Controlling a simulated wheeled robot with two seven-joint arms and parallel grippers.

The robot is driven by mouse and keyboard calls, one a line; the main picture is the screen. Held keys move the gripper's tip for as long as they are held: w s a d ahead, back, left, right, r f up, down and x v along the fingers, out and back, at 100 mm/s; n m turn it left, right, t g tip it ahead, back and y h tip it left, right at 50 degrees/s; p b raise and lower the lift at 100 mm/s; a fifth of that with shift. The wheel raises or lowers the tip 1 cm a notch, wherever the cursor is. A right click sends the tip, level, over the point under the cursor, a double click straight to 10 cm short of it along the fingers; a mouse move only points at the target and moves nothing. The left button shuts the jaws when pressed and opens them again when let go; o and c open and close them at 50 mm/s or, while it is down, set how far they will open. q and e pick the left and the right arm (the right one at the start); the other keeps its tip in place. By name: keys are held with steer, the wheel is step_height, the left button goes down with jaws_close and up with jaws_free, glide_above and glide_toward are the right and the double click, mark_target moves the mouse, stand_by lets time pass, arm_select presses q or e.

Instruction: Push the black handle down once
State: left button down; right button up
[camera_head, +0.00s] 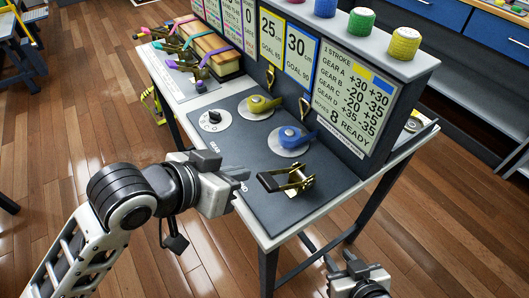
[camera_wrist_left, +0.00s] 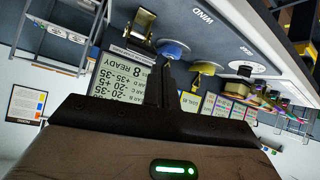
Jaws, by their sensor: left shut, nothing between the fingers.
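The black handle (camera_head: 268,182) is part of a gold-and-black ratchet buckle (camera_head: 299,178) on the dark panel at the front right of the table. The buckle also shows near the top of the left wrist view (camera_wrist_left: 143,22), which looks upside down. My left gripper (camera_head: 226,168) is shut and empty, just left of the handle and apart from it. Its closed fingers show in the left wrist view (camera_wrist_left: 158,84). My right gripper (camera_head: 342,262) is low at the lower right, beyond the table edge. Its jaw opening is unclear.
A blue lever (camera_head: 292,137), a yellow lever (camera_head: 260,104) and a black dial (camera_head: 211,117) sit on the panel (camera_head: 245,145) behind the buckle. An upright sign board (camera_head: 349,100) stands behind them, with colored spools on top. Straps lie at the far left.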

arm_select(q)
step_height(320, 180, up, 10)
steer(key=s+m+g+p, duration=0.1)
steer(key=s+m+g, duration=0.1)
steer(key=m, duration=0.2)
steer(key=shift+d+f+g, duration=0.15)
steer(key=shift+d+g, duration=0.1)
steer(key=shift+g, duration=0.05)
glide_above(264, 180)
steer(key=d, duration=0.1)
steer(key=f, duration=0.6)
steer(key=shift+w+d+f, duration=0.15)
steer(key=shift+w, duration=0.25)
steer(key=f, duration=0.3)
steer(key=shift+s+a, duration=0.25)
steer(key=shift+a, duration=0.15)
steer(key=shift+s+a+f, duration=0.15)
steer(key=shift+a+f, duration=0.05)
steer(key=shift+f, duration=0.35)
